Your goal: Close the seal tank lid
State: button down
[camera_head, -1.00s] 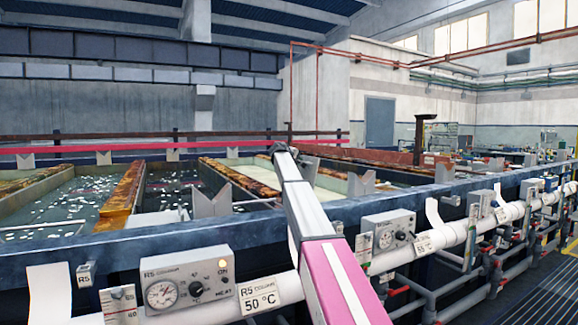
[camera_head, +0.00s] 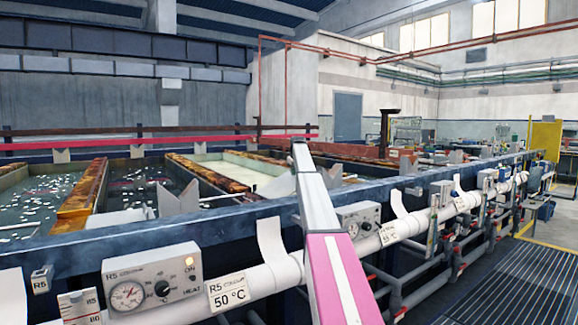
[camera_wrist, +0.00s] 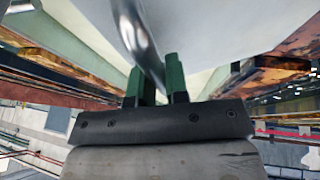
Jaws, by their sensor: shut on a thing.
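In the wrist view my gripper (camera_wrist: 157,78) has its two green fingers shut on a shiny curved metal handle (camera_wrist: 137,38). The handle runs along a smooth pale grey surface, which looks like the lid (camera_wrist: 225,40) and fills the upper part of that view. In the head view my pink and white arm reaches over the tank line's front rim. My fingers and the handle cannot be made out there. A pale tilted panel (camera_head: 284,186) beside the arm may be part of the lid.
Open tanks with dark liquid (camera_head: 40,195) and rusty dividers (camera_head: 82,200) lie at the left. A pale tank (camera_head: 238,172) lies behind the arm. The blue front rim (camera_head: 150,240) carries a heater control box (camera_head: 153,278) and white pipe (camera_head: 275,274). Floor grating (camera_head: 500,275) is clear at right.

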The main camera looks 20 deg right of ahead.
jog(key=w+d+f+y, duration=0.1)
jog(key=d+f, duration=0.2)
jog(key=f, duration=0.5)
jog(key=shift+d+f+g+y, duration=0.3)
jog(key=shift+f+y, duration=0.05)
jog(key=shift+y, duration=0.05)
jog(key=shift+f, duration=0.15)
jog(key=c, duration=1.2)
grip_release()
jog(key=shift+f, duration=0.15)
jog(key=shift+c, duration=0.2)
jog(key=shift+o, duration=0.5)
jog(key=shift+w, duration=0.1)
jog(key=shift+r, duration=0.25)
jog(key=v, duration=1)
jog(key=shift+r, duration=0.25)
